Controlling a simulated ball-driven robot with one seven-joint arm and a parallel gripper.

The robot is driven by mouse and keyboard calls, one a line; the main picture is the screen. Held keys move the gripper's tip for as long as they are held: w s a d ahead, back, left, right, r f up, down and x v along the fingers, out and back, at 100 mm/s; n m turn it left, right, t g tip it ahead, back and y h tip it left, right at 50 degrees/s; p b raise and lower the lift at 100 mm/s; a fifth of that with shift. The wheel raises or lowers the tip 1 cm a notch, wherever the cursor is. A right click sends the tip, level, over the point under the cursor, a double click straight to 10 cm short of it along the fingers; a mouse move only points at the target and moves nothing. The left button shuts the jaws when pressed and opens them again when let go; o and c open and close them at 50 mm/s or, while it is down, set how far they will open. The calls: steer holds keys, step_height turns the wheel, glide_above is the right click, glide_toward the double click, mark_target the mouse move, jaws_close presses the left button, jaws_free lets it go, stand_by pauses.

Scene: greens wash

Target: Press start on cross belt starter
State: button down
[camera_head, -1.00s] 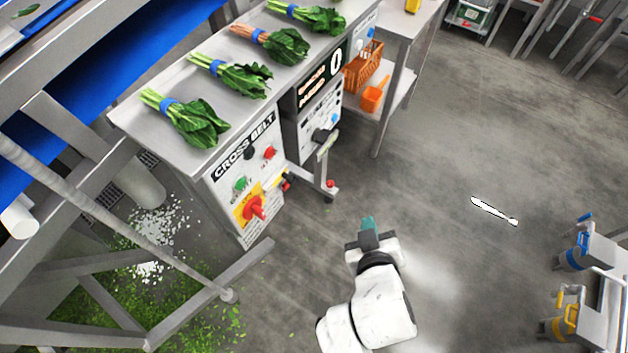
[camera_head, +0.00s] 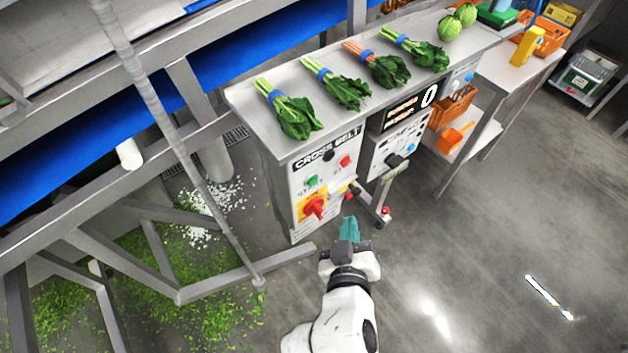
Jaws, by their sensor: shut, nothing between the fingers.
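The cross belt starter (camera_head: 300,212) is a pale panel labelled CROSS BELT on the front of a steel counter. It bears a green button (camera_head: 311,181), a red button (camera_head: 345,161), a black knob (camera_head: 328,155) and a red rotary switch on a yellow plate (camera_head: 314,207). The lettering by the buttons is too small to read. My gripper (camera_head: 349,222) has teal fingers and is shut and empty. It shows below and right of the panel, apart from the buttons.
Bunched greens (camera_head: 293,115) lie on the counter (camera_head: 262,92). A second panel with a display (camera_head: 408,107) stands right of the starter. A steel post with a foot (camera_head: 378,208) stands near my gripper. Leaf scraps (camera_head: 190,275) litter the floor at left; the right floor is open.

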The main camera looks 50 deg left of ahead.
mark_target(312, 181)
steer(key=a+b, duration=0.3)
steer(key=a, duration=0.5)
steer(key=shift+w+a+b, duration=0.3)
steer(key=shift+w+a, duration=0.05)
steer(key=shift+a, duration=0.1)
stand_by(1.7)
steer(key=shift+a+b, duration=0.3)
steer(key=shift+w+a, duration=0.1)
steer(key=shift+a, duration=0.35)
stand_by(1.0)
steer(key=shift+d, duration=0.85)
steer(key=shift+d, duration=0.1)
